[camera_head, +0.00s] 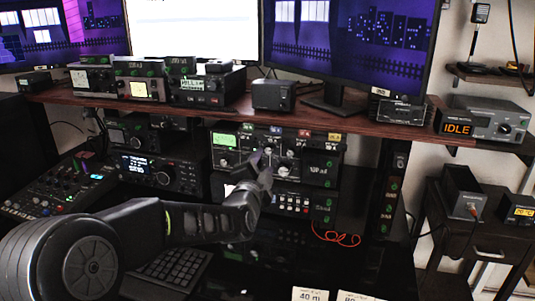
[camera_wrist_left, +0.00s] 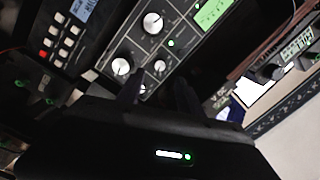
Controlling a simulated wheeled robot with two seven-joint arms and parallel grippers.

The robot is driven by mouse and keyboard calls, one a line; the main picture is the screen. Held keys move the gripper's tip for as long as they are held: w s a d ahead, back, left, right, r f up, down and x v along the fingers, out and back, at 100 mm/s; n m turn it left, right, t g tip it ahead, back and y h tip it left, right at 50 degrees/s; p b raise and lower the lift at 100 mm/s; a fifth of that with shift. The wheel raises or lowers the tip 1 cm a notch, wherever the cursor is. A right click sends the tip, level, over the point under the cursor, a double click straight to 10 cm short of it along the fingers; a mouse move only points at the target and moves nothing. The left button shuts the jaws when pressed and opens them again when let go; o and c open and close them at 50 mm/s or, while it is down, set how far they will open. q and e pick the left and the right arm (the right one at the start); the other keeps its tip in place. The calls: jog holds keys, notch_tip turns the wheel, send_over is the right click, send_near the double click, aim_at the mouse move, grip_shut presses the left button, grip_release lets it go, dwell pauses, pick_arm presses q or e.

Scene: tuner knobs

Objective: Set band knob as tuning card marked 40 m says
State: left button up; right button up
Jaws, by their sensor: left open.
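The tuner (camera_head: 310,168) is a dark panel with several white-capped knobs and a green display, below the wooden shelf. Its knobs show close up in the left wrist view, one large knob (camera_wrist_left: 153,22) and another (camera_wrist_left: 121,66) among them. I cannot read which one is the band knob. The card marked 40 m (camera_head: 310,294) is cut off at the bottom edge; its setting is out of view. My left gripper (camera_head: 260,165) is in front of the tuner's knobs, open and empty, its fingers (camera_wrist_left: 158,92) pointing at the panel. My right gripper is not in view.
A second card (camera_head: 357,296) lies right of the first. A radio (camera_head: 160,172) and a mixer (camera_head: 60,190) stand left of the tuner. A keyboard (camera_head: 172,268) is under my left arm. The wooden shelf (camera_head: 350,125) overhangs the tuner. A red cable (camera_head: 338,238) lies below right.

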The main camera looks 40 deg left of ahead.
aim_at(269, 151)
pick_arm(q)
jog(key=x, duration=0.6)
jog(key=shift+w+a, duration=0.1)
jog(key=shift+w, duration=0.25)
jog(key=shift+c, duration=0.5)
grip_shut()
